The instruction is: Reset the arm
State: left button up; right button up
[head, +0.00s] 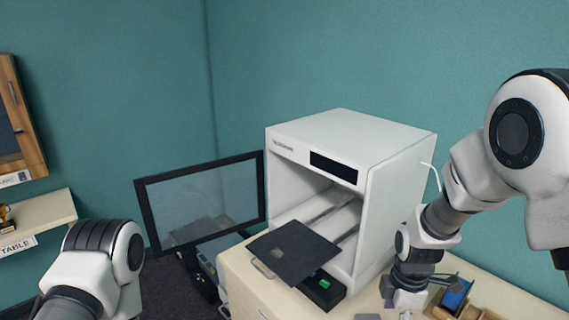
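My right arm comes in from the right and bends down to the front right of a white box-shaped machine (397,190). My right gripper (404,298) is at its lower end, low over the pale cabinet top (515,298). Its fingers are too small and overlapped to tell whether they are open or shut. My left arm shows at the lower left, and its gripper is out of view. A thin dark plate (292,251) juts out from the machine's open front, apart from my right gripper.
The machine's black-framed glass door (140,205) stands swung open to the left. A small green item (325,284) sits on a black base below the plate. A wooden tray (478,312) holding a blue item (456,294) is beside my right gripper. A wall shelf (45,215) is at left.

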jog(key=s+d+f+m, duration=0.1)
jog(key=s+f+m, duration=0.15)
jog(key=f, duration=0.35)
jog(key=s+f+m, duration=0.2)
jog(key=f+m, duration=0.1)
jog(key=f, duration=0.3)
jog(key=s+d+f+m, duration=0.1)
jog(key=s+f+m, duration=0.45)
jog(key=s, duration=0.35)
jog(key=s+d+f+m, duration=0.1)
jog(key=s+f+m, duration=0.45)
jog(key=s, duration=0.25)
pick_arm(q)
notch_tip(320, 180, down, 14)
jog(key=b, duration=1.3)
jog(key=shift+w+b, duration=0.2)
jog(key=shift+b, duration=0.1)
pick_arm(e)
notch_tip(320, 180, down, 13)
jog(key=s+m, duration=0.1)
jog(key=shift+s+a+f, duration=0.2)
jog(key=shift+s+a, duration=0.05)
jog(key=shift+s, duration=0.1)
